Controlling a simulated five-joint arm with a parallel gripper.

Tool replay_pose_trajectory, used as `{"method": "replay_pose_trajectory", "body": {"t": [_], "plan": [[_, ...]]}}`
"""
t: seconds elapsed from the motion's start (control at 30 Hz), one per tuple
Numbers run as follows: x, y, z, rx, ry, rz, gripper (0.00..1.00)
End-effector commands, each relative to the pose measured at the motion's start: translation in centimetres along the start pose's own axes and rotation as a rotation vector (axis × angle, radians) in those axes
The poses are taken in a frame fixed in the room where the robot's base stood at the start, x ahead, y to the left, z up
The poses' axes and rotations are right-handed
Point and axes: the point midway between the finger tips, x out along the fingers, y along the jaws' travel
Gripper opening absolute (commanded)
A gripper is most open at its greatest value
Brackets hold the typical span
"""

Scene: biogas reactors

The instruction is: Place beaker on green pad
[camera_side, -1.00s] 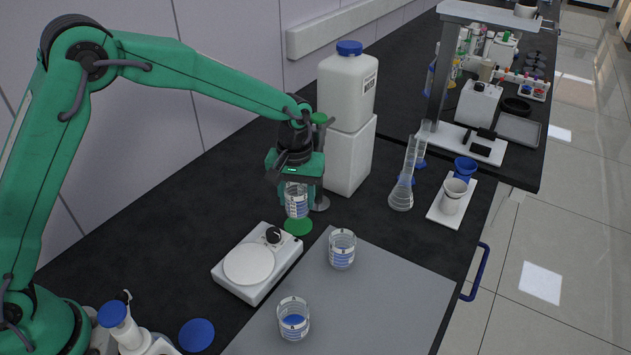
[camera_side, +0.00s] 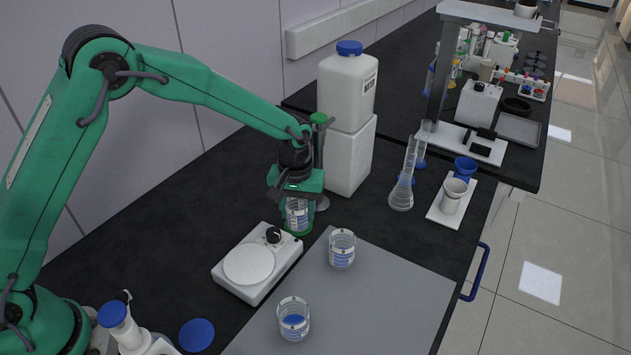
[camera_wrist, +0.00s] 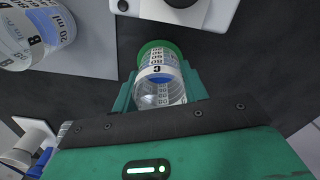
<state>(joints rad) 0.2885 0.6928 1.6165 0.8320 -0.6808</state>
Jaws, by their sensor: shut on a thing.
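My gripper (camera_side: 297,207) is shut on a clear beaker (camera_side: 297,219) with blue liquid and printed markings. The beaker is upright, directly over the green pad (camera_side: 304,232), and its base looks at or very near the pad. In the wrist view the beaker (camera_wrist: 160,84) sits between my green fingers (camera_wrist: 158,90), with the pad's green edge (camera_wrist: 155,44) showing beyond its base. Much of the pad is hidden under the beaker, and I cannot tell for sure if they touch.
A white hotplate (camera_side: 254,264) stands just in front-left of the pad. Two other beakers stand on the grey mat (camera_side: 385,300): one (camera_side: 342,250) near its far edge, one (camera_side: 293,319) nearer. A white jug (camera_side: 347,88) on a white block stands behind. A blue disc (camera_side: 196,334) lies front left.

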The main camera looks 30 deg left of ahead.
Motion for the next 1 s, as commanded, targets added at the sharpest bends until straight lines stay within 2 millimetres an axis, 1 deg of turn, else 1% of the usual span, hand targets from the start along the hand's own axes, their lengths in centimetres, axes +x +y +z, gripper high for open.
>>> {"method": "replay_pose_trajectory", "body": {"t": [0.03, 0.07, 0.1, 0.17, 0.47, 0.67, 0.87, 1.0], "plan": [[0.1, 0.0, 0.0, 0.000, -0.001, 0.000, 0.17], [0.2, 0.0, 0.0, 0.000, -0.001, 0.000, 0.45], [0.1, 0.0, 0.0, 0.000, 0.000, 0.000, 0.53], [0.1, 0.0, 0.0, 0.000, 0.000, 0.000, 0.65], [0.1, 0.0, 0.0, 0.000, 0.000, 0.000, 0.65], [-0.6, 0.0, 0.0, 0.000, 0.002, 0.001, 0.65], [-2.7, 0.1, -0.1, 0.000, 0.003, 0.002, 0.65], [-4.8, 0.0, -0.1, 0.000, 0.003, 0.002, 0.65]]}}
